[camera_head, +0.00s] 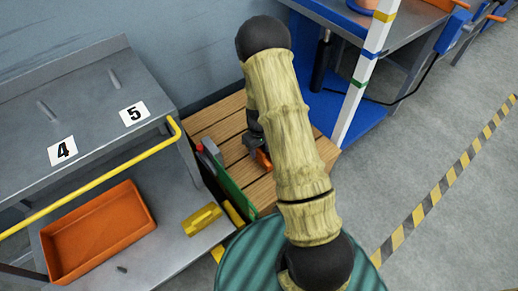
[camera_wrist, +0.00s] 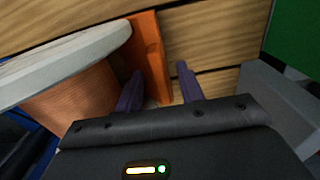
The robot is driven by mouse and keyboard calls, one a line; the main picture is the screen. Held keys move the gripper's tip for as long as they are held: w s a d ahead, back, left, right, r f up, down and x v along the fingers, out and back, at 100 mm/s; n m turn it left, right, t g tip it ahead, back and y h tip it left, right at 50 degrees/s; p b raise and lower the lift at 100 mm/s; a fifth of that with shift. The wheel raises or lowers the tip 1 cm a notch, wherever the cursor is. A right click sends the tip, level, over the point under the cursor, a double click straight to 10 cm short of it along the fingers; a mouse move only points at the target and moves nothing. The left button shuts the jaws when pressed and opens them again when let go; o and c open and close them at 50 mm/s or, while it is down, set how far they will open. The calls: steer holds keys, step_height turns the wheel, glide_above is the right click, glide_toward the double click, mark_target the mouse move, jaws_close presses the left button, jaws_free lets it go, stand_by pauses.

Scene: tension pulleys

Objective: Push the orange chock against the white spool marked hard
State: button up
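The orange chock (camera_wrist: 151,48) stands on the wooden slats just ahead of my gripper in the wrist view. A small part of the chock (camera_head: 264,159) shows beside my arm in the head view. A spool with a pale round flange (camera_wrist: 70,62) and copper-coloured winding is left of the chock. The flange edge meets the chock in the picture; I cannot tell whether they touch. No marking is readable on it. My gripper (camera_wrist: 159,70) has its purple fingers apart, with the chock's lower end showing between and beyond them. The right finger is clear of the chock.
The wooden pallet (camera_head: 208,128) has a green panel (camera_head: 236,186) along its left side. A grey bench (camera_head: 88,95) with a yellow rail and an orange tray (camera_head: 98,235) is at left. A striped post (camera_head: 362,72) stands right. My arm hides part of the pallet.

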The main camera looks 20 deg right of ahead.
step_height(320, 180, up, 17)
steer(key=p, duration=0.8)
steer(key=shift+r, duration=0.1)
steer(key=s+a+r+m+t+p, duration=0.15)
steer(key=s+r+p, duration=0.25)
steer(key=s+r, duration=0.6)
steer(key=s+a+r+m+t+p, duration=0.15)
steer(key=s+a+r+p, duration=0.35)
steer(key=r, duration=0.9)
step_height(320, 180, up, 38)
steer(key=d+p, duration=0.2)
steer(key=p, duration=3.4)
steer(key=shift+s+f+m+p, duration=0.2)
steer(key=shift+s+m+p, duration=0.1)
steer(key=shift+s+p, duration=0.1)
